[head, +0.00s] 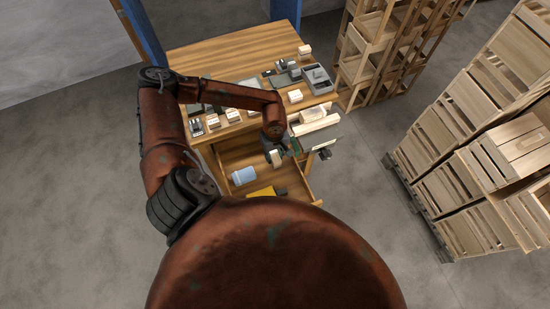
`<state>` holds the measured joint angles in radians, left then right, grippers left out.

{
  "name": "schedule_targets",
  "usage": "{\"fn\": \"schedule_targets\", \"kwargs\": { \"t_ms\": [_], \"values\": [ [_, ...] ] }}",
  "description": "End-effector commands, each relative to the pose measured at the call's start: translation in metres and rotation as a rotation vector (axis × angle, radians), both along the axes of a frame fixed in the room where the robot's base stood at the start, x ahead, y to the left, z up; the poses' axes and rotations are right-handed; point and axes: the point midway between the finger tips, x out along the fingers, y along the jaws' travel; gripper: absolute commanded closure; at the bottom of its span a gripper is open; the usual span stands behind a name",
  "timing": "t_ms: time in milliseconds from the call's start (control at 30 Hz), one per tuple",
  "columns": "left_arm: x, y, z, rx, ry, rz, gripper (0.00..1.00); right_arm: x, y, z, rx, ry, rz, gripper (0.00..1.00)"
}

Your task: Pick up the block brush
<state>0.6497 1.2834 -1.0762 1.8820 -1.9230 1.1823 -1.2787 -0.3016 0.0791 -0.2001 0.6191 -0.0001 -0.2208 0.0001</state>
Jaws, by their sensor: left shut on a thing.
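My left gripper (279,151) reaches down over the open drawer (233,158) at the front of the wooden workbench. It is shut on a small pale block-shaped thing (276,158), which looks like the block brush. The gripper and wrist hide part of it, and its bristles cannot be made out. Whether it still touches the drawer floor is not clear. My right gripper is not in view.
The workbench (225,58) carries several small blocks and a grey tray (318,79). A vise-like fixture (318,134) juts at its right edge. Crates (465,125) stand right.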

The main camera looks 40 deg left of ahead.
Motion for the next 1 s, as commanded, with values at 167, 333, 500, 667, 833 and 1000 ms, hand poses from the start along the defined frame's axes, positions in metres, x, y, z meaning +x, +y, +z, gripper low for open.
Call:
{"fn": "schedule_targets", "kwargs": {
  "t_ms": [167, 333, 500, 667, 833, 1000],
  "values": [
    [0.0, 0.0, 0.001, 0.0, 0.0, 0.0, 1.0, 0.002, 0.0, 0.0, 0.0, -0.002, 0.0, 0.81],
    [0.001, 0.0, 0.008, 0.001, -0.003, 0.0, 1.0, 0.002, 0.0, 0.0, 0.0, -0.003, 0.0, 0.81],
    [0.002, 0.001, 0.031, 0.001, -0.004, -0.002, 1.0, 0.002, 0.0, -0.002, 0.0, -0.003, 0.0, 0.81],
    [-0.021, -0.017, 0.064, -0.001, -0.003, -0.008, 1.0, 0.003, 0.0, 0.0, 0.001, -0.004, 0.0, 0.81],
    [-0.05, -0.041, 0.097, -0.002, -0.001, -0.009, 1.0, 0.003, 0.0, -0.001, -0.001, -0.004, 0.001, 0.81],
    [-0.08, -0.065, 0.113, -0.003, -0.001, -0.008, 1.0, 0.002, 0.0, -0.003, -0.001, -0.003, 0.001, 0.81]
  ]
}}
